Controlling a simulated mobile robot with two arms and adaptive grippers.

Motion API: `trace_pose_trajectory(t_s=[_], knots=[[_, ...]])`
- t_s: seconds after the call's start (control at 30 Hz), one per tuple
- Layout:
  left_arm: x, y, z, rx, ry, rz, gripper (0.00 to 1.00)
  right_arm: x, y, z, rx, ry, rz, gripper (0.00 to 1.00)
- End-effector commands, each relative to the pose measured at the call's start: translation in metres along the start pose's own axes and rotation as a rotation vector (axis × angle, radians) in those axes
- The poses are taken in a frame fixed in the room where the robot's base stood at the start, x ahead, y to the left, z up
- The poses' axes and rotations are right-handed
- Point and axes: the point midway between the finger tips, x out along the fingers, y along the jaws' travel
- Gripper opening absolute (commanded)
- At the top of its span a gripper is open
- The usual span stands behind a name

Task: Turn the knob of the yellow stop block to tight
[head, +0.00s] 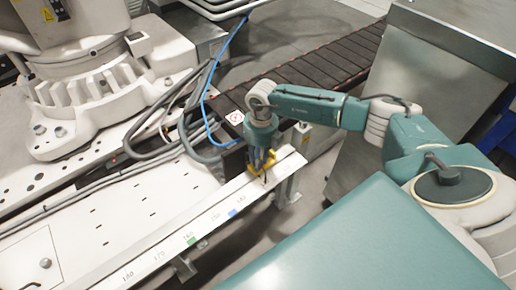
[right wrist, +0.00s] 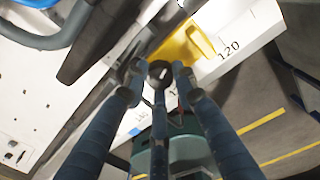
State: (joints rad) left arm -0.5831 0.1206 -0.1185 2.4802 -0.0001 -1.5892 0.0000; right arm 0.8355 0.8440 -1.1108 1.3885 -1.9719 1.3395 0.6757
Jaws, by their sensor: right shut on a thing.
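The yellow stop block (head: 265,168) sits on the white rail (head: 150,252) near the rail's far end, partly hidden by my right gripper. In the right wrist view the yellow stop block (right wrist: 184,46) lies just beyond the fingertips, beside the printed number 120. In the head view my right gripper (head: 262,160) points down onto the block. The knob's marking cannot be read. My left gripper is not in view.
The rail has printed numbers, a green mark (head: 190,239) and a blue mark (head: 232,213). A dark roller conveyor (head: 310,72) runs behind. A white robot base (head: 90,100) and looped cables (head: 185,130) stand at left. A metal cabinet (head: 430,70) stands at right.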

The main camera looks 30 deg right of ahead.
Motion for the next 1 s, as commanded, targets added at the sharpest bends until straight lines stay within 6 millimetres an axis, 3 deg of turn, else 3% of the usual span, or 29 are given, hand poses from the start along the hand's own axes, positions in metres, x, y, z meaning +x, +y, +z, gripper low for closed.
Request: trace_pose_trajectory(t_s=[0.3, 0.4, 0.6, 1.0], knots=[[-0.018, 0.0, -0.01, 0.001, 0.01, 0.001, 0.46, -0.002, 0.001, -0.002, 0.18, -0.004, 0.001, 0.01], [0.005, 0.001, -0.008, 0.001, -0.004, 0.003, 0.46, -0.002, 0.001, -0.002, 0.226, -0.006, 0.0, 0.01], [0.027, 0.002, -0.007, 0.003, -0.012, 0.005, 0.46, -0.001, 0.002, -0.002, 0.284, -0.008, 0.001, 0.01], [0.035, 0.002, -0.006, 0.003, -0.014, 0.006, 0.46, 0.001, 0.002, -0.002, 0.305, -0.01, 0.001, 0.01]])
